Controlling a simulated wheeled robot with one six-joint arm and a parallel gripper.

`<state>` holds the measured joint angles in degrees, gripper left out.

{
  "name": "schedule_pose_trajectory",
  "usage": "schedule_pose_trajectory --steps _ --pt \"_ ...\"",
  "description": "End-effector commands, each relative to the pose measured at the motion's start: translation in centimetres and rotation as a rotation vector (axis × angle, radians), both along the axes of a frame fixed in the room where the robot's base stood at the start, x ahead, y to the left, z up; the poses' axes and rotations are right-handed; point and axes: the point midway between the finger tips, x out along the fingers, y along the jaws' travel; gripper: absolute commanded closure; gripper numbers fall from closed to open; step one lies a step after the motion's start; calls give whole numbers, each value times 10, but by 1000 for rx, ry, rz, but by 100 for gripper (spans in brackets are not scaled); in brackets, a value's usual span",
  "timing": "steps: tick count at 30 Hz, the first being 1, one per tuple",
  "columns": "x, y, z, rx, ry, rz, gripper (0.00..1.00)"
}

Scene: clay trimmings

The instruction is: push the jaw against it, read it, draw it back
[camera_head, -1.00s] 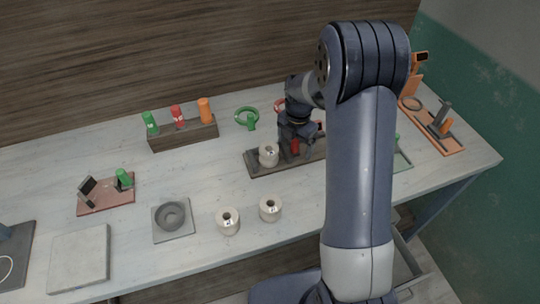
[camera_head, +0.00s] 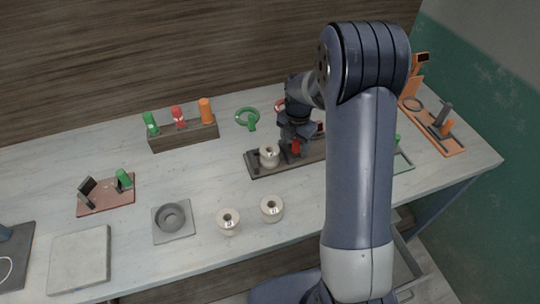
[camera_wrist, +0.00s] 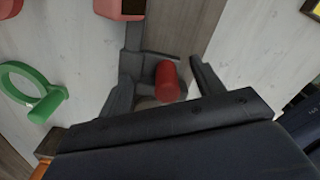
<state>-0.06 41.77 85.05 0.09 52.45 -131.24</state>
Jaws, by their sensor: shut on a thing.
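A long dark fixture (camera_head: 257,172) lies on the bench, partly hidden by my arm. A pale cylinder (camera_head: 269,156) with a hole in its top stands upright on its left part. Just right of the cylinder, my gripper (camera_head: 294,153) reaches down, shut on a red knob (camera_head: 296,147). In the wrist view the red knob (camera_wrist: 167,84) sits between the fingers of my gripper (camera_wrist: 163,85), above the fixture (camera_wrist: 178,25). A pale edge shows under the knob. I cannot tell whether the jaw touches the cylinder. No reading is legible.
Two similar cylinders (camera_head: 228,222) (camera_head: 272,208) stand in front. A grey dish (camera_head: 172,217), a reddish stand (camera_head: 106,196) and a pale slab (camera_head: 79,259) lie left. A rack (camera_head: 184,135) holds green, red and orange pieces. A green ring (camera_head: 247,117) is behind; an orange stand (camera_head: 436,124) is right.

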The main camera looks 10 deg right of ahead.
Motion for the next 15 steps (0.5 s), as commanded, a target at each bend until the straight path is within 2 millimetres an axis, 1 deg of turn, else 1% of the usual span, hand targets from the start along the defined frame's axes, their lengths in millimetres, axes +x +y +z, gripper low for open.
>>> schedule_pose_trajectory --steps 1,7,12,15 --pt "-8 -4 -4 -6 27 1 57" --pt "-8 -2 -4 -6 27 2 57" --pt "-9 6 -4 -6 27 5 63" --pt "-11 13 -5 -6 27 4 65"
